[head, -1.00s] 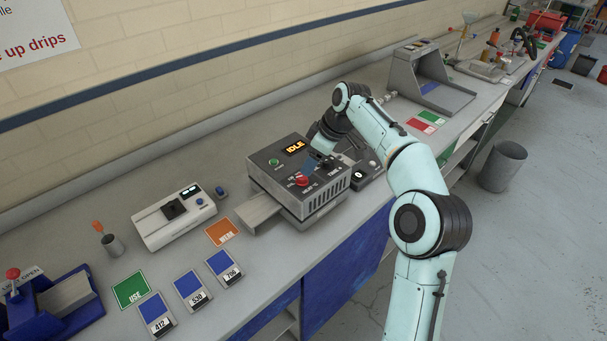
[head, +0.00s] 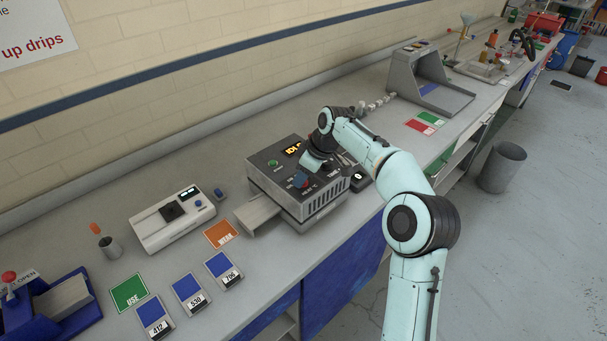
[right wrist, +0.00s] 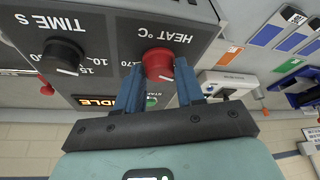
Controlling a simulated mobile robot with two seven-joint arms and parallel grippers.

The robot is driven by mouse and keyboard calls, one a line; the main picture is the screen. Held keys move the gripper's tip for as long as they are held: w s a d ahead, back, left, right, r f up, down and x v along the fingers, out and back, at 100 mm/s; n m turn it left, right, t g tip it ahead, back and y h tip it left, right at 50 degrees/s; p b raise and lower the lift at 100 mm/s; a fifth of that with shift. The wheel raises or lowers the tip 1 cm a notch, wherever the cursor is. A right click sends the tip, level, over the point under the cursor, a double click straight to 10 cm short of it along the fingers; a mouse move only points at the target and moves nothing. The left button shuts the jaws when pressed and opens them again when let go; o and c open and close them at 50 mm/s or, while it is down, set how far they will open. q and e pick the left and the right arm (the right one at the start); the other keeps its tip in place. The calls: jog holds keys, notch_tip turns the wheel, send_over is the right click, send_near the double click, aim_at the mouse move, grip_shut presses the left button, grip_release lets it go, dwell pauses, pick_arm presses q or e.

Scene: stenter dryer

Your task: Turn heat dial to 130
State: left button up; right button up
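The red heat dial (right wrist: 158,63) sits on the dryer's dark front panel, under the upside-down label HEAT °C in the right wrist view. Its white pointer mark faces the lower right there. The figure 170 shows beside it; other figures are hidden. My right gripper (right wrist: 159,68) has its two blue fingers apart, one on each side of the dial. I cannot tell whether they touch it. In the head view the right gripper (head: 301,180) is over the dryer panel and partly covers the dial (head: 305,183). My left gripper is out of view.
The black time dial (right wrist: 63,55) is close beside the heat dial. A green start button (head: 273,163) and the partly covered display (head: 292,150) are on the dryer (head: 325,204). A white device (head: 172,216) and several blue swatch cards (head: 187,288) lie to the left.

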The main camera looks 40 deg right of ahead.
jog(key=shift+m, duration=0.3)
jog(key=m, duration=0.1)
jog(key=m+h, duration=0.1)
jog(key=m, duration=0.1)
jog(key=shift+a+m+t+h+b, duration=0.2)
jog(key=shift+m+t+h+b, duration=0.1)
jog(key=shift+b, duration=0.05)
jog(key=shift+m+h, duration=0.8)
jog(key=shift+m, duration=1.4)
jog(key=o, duration=1)
